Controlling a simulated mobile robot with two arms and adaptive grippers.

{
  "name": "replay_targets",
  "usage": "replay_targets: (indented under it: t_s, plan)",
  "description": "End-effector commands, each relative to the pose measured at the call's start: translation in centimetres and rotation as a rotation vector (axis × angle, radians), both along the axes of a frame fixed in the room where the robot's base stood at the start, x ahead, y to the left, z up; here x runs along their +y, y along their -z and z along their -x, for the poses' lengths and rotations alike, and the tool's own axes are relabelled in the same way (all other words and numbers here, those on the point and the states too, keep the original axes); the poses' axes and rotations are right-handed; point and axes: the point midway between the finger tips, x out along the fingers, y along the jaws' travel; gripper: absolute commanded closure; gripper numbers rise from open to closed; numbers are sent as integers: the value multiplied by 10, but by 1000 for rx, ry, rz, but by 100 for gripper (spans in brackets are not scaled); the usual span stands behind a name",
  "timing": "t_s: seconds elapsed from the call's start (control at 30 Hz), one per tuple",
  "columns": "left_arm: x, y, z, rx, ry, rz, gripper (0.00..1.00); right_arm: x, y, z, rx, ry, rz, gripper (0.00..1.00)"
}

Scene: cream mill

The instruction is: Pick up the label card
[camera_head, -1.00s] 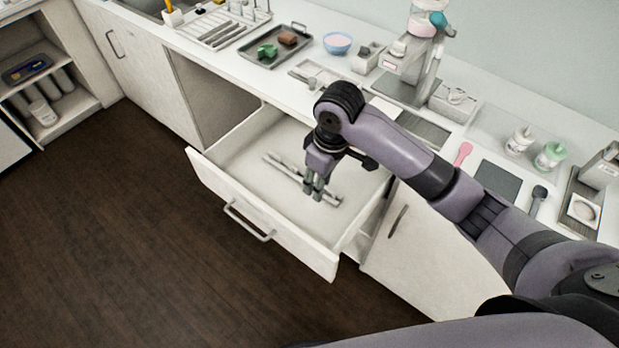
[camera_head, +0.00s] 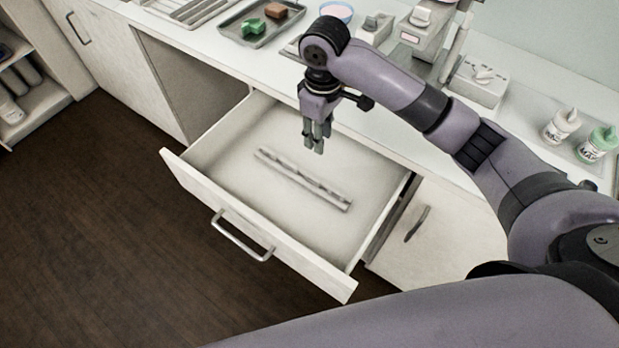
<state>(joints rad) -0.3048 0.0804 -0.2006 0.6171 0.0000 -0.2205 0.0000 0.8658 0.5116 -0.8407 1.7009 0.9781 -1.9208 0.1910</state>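I cannot make out a label card in this view. My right gripper (camera_head: 314,148) hangs with its fingers pointing down above the open drawer (camera_head: 225,146). Its fingers look close together from this side. I see nothing clearly held between them, and I cannot tell whether they are open or shut. A long narrow pale strip with slots or dividers (camera_head: 303,181) lies on the drawer floor, below the gripper and apart from it. My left gripper is out of view.
The counter above the drawer holds a dark tray (camera_head: 240,38) with a green block (camera_head: 253,26) and a brown block (camera_head: 276,10), a bowl (camera_head: 336,11), a machine (camera_head: 428,30) and two bottles (camera_head: 561,126) (camera_head: 598,144). The drawer's front handle (camera_head: 240,238) juts over the dark floor.

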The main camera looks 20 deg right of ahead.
Motion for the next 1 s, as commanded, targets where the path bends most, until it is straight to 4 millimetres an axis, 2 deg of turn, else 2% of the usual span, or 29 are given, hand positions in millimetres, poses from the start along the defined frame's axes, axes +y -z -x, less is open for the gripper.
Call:
replay_targets:
  t_s: [0.17,0.53,0.63,0.87,1.0]
  plan:
    - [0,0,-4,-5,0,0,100,0,25,1,4,0,1,70]
    - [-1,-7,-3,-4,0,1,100,-1,102,2,3,1,1,70]
    - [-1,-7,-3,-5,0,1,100,0,115,1,2,0,1,70]
    - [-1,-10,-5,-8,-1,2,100,0,130,3,1,0,1,70]
    - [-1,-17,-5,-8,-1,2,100,-1,150,9,3,0,1,70]
